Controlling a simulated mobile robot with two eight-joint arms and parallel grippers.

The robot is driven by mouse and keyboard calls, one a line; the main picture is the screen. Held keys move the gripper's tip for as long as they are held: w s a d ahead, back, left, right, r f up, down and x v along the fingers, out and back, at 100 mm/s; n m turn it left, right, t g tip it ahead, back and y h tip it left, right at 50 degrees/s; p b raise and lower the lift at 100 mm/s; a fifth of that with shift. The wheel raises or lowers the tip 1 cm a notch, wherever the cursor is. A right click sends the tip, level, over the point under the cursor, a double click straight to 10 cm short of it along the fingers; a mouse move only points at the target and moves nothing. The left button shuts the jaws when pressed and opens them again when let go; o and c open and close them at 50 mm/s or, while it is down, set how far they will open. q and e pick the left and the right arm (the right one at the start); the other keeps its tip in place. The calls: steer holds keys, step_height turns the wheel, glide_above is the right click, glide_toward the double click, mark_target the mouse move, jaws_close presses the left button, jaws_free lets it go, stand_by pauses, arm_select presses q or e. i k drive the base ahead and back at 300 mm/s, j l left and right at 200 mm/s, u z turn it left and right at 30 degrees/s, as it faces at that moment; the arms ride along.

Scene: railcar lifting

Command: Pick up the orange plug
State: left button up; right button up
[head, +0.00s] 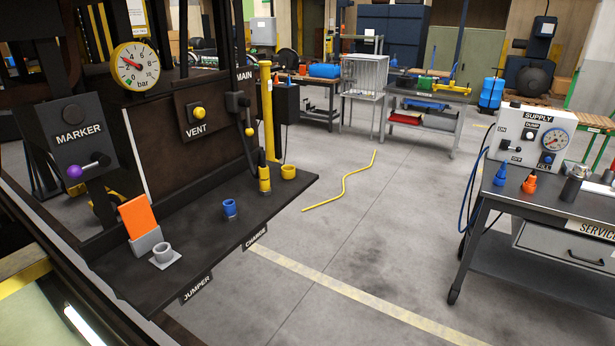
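The orange plug (529,184) is a small cone-like piece standing upright on the top of the grey service cart (570,202) at the right. A similar blue plug (500,175) stands just to its left. Neither of my grippers is in the head view, so nothing is seen touching the orange plug.
The supply box (530,139) stands behind the plugs, with grey fittings (574,185) to their right. A blue hose (472,190) hangs at the cart's left edge. A dark shelf (195,238) at left carries several sockets. The floor between is mostly clear, with a yellow hose (345,182).

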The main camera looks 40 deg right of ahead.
mark_target(530, 182)
steer(key=z, duration=0.85)
steer(key=l+z, duration=0.6)
steer(key=z, duration=0.2)
steer(key=i+l+z, duration=0.15)
steer(key=z, duration=0.3)
steer(key=i+l+z, duration=0.15)
steer(key=i+l, duration=0.15)
steer(key=l, duration=0.25)
steer(key=i+l+z, duration=0.15)
steer(key=i+l, duration=0.2)
steer(key=l, duration=0.15)
steer(key=i+l+u, duration=0.1)
steer(key=i+u, duration=0.15)
steer(key=i, duration=0.35)
steer(key=i+l+u, duration=0.3)
steer(key=i, duration=0.3)
steer(key=i+l+u, duration=0.25)
steer(key=i, duration=0.3)
steer(key=i+l+u, duration=0.25)
steer(key=i+l, duration=0.25)
